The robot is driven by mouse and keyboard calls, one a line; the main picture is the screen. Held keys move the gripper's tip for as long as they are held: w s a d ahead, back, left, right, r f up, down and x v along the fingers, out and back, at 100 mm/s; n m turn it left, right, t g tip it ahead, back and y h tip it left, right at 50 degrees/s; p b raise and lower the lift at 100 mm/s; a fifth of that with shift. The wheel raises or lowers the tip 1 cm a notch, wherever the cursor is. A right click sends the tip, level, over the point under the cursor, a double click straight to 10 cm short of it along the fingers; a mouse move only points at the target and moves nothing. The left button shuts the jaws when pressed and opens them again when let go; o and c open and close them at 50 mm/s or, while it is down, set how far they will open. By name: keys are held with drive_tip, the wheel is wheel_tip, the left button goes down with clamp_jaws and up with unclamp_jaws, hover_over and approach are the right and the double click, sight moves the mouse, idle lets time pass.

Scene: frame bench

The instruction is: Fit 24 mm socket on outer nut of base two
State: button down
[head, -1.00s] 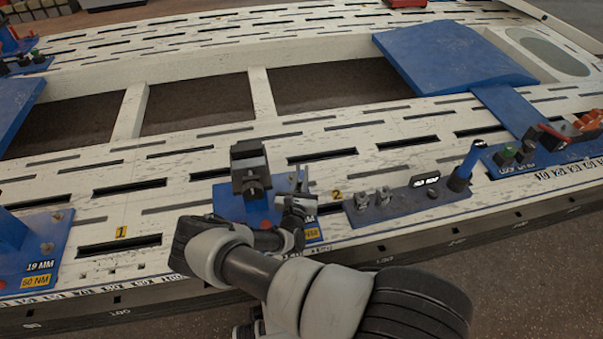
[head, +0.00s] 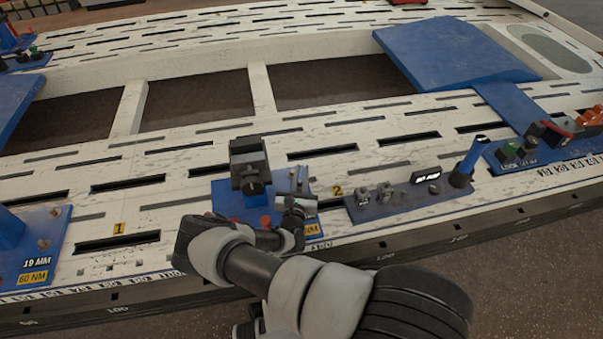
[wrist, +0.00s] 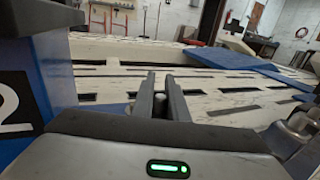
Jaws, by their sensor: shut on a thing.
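Base two is a blue plate (head: 228,206) with a black block fixture (head: 249,165) on it, beside the yellow "2" tag (head: 337,190). My gripper (head: 298,200) is low over the plate's right side, its jaws shut on a small grey metal piece. The wrist view shows that piece (wrist: 160,98) between the two fingers; it looks like a socket, but its size cannot be read.
A blue post (wrist: 48,75) marked "2" stands close on the left in the wrist view. Base one (head: 35,255) lies left.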

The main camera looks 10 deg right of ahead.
drive_tip(key=shift+f+b, duration=0.35)
drive_tip(key=shift+f, duration=0.2)
drive_tip(key=c, duration=1.7)
unclamp_jaws()
drive_tip(key=shift+o, duration=0.2)
drive_tip(key=shift+s, duration=0.1)
drive_tip(key=p+v, duration=0.3)
drive_tip(key=v, duration=1.4)
drive_tip(key=shift+p, duration=0.4)
drive_tip(key=shift+r, duration=0.15)
